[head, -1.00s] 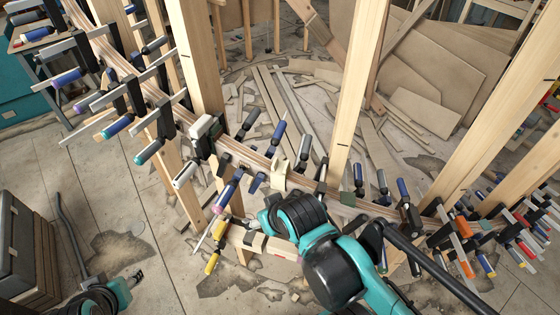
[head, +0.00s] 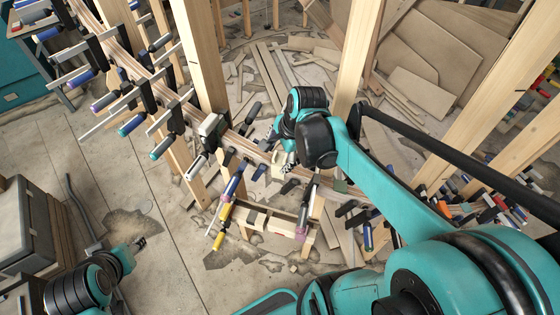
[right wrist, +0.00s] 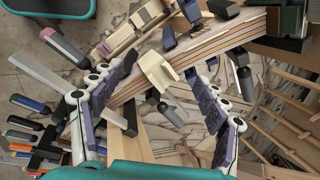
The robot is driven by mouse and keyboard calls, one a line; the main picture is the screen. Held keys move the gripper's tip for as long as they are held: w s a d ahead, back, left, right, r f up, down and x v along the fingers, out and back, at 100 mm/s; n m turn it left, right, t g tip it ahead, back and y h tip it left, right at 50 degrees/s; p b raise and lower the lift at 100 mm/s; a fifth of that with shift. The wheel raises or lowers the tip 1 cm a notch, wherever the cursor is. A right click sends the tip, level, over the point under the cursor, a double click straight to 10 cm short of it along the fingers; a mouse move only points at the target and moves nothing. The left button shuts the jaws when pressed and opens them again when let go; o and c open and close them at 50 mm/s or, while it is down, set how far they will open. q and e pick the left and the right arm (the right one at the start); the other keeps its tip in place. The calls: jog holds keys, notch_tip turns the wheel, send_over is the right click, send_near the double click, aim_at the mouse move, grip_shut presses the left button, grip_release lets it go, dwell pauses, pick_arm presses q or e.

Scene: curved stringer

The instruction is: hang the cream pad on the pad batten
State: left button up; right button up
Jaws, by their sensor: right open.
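The cream pad (head: 278,172) hangs over the curved laminated stringer in the head view, partly hidden by my right gripper. In the right wrist view the cream pad (right wrist: 158,70) sits between the tips of my open right gripper (right wrist: 162,66), and I see no firm contact. In the head view my right gripper (head: 287,160) is directly over the pad.
Clamps with blue, purple and yellow handles line the stringer (head: 240,143), several close to the pad. Upright wooden posts (head: 201,55) stand along it. A green block (right wrist: 291,17) is on the stringer to the right. Open floor (head: 165,220) lies at left.

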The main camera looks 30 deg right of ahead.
aim_at(282, 160)
jog(key=w+d+f+m, duration=0.1)
jog(key=m, duration=0.1)
jog(key=w+d+f+m, duration=0.1)
jog(key=d+m, duration=0.1)
jog(key=m, duration=0.1)
jog(key=w+d+f+m+g+y, duration=0.1)
jog(key=d+m, duration=0.1)
jog(key=m, duration=0.1)
jog(key=shift+d, duration=0.15)
jog(key=shift+f+m, duration=0.3)
jog(key=x, duration=0.4)
jog(key=b+x, duration=0.1)
jog(key=x, duration=0.2)
jog(key=shift+s+a, duration=0.3)
jog(key=shift+a, duration=0.05)
jog(key=c, duration=1.3)
